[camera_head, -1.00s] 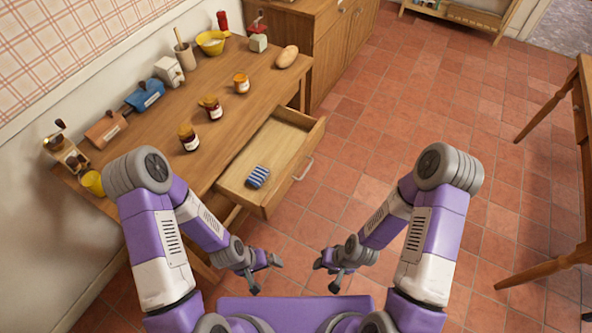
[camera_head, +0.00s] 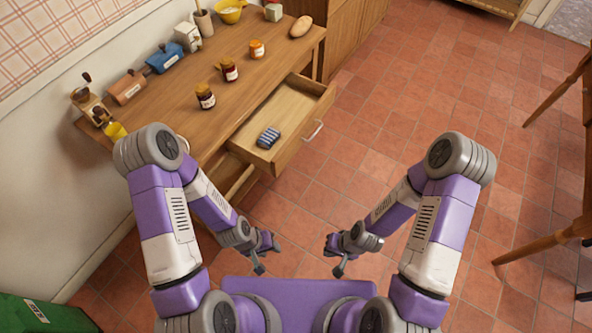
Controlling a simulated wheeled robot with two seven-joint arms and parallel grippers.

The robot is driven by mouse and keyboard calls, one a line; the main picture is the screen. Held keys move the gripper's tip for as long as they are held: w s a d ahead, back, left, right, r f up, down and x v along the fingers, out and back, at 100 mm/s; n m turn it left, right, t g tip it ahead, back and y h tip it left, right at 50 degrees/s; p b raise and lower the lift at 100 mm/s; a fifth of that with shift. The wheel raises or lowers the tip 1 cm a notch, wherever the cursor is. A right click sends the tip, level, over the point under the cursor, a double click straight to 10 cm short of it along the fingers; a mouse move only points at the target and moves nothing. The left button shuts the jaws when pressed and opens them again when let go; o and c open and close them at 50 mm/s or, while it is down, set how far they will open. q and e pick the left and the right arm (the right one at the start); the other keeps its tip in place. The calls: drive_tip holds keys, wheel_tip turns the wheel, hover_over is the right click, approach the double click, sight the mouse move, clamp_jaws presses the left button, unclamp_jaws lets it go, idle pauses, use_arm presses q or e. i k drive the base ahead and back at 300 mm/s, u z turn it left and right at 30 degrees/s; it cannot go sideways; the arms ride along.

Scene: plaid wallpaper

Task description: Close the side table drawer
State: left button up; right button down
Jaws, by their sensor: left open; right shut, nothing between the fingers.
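The side table (camera_head: 178,112) stands along the left wall. Its drawer (camera_head: 315,98) is pulled out towards the right, with a metal handle (camera_head: 313,131) on its front. A blue striped folded cloth (camera_head: 268,137) lies inside the drawer. My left gripper (camera_head: 267,257) is open and empty, below the drawer's near corner in the picture and apart from it. My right gripper (camera_head: 333,258) is shut and empty, over the floor to the right of the left one.
Jars (camera_head: 206,96), a yellow bowl (camera_head: 229,11), a bread loaf (camera_head: 301,26) and several containers stand on the tabletop. A wooden cabinet (camera_head: 345,35) is behind. A green box (camera_head: 40,315) is at lower left.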

sight(296, 106)
drive_tip(key=u, duration=0.85)
drive_tip(key=i, duration=0.6)
drive_tip(key=z, duration=1.25)
